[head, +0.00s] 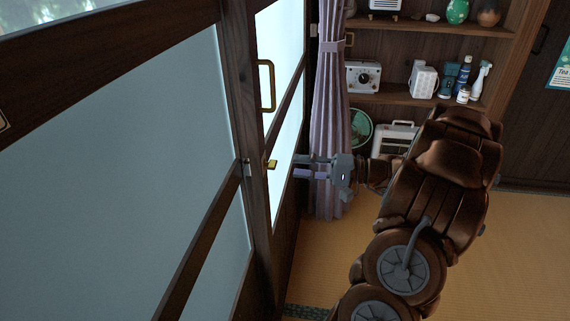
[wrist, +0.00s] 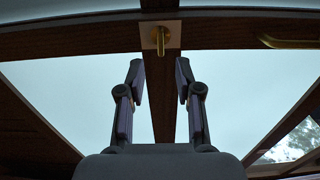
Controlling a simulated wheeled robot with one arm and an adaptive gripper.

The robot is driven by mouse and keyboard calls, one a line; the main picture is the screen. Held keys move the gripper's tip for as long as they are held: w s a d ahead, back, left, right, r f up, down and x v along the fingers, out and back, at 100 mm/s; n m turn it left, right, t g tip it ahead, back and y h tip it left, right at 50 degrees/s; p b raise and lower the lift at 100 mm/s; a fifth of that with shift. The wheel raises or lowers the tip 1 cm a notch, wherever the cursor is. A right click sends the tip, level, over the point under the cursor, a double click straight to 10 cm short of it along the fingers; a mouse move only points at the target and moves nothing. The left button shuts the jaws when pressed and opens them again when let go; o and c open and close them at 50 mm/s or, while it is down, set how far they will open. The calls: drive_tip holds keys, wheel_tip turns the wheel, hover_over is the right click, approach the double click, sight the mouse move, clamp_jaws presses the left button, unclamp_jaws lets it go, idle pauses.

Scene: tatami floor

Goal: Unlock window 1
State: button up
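The window is a dark wooden frame with frosted panes (head: 130,130). A small brass latch (head: 271,164) sits on its upright, below a brass pull handle (head: 267,86). In the wrist view the brass latch (wrist: 160,38) is on a plate at the top of the middle upright, and the handle (wrist: 290,42) shows at the upper right. My gripper (head: 298,167) is just right of the latch in the head view, apart from it. In the wrist view my gripper (wrist: 160,75) is open and empty, its fingers either side of the upright, with the latch beyond the fingertips.
A purple curtain (head: 331,110) hangs right behind my gripper. Shelves with a radio (head: 363,77), bottles (head: 462,78) and other items stand behind my arm. Tatami floor (head: 530,240) is open at the lower right.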

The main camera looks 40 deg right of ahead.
sight(263, 164)
drive_tip(key=w+a, duration=0.1)
drive_tip(key=a, duration=0.1)
drive_tip(key=w+a, duration=0.1)
drive_tip(key=w+a+r, duration=0.1)
drive_tip(key=a, duration=0.1)
drive_tip(key=shift+w+a, duration=0.3)
drive_tip(key=shift+w+d+f, duration=0.55)
drive_tip(key=shift+w+d, duration=0.05)
drive_tip(key=shift+d, duration=0.1)
drive_tip(key=shift+s+a+r, duration=0.15)
drive_tip(key=shift+a, duration=0.05)
clamp_jaws()
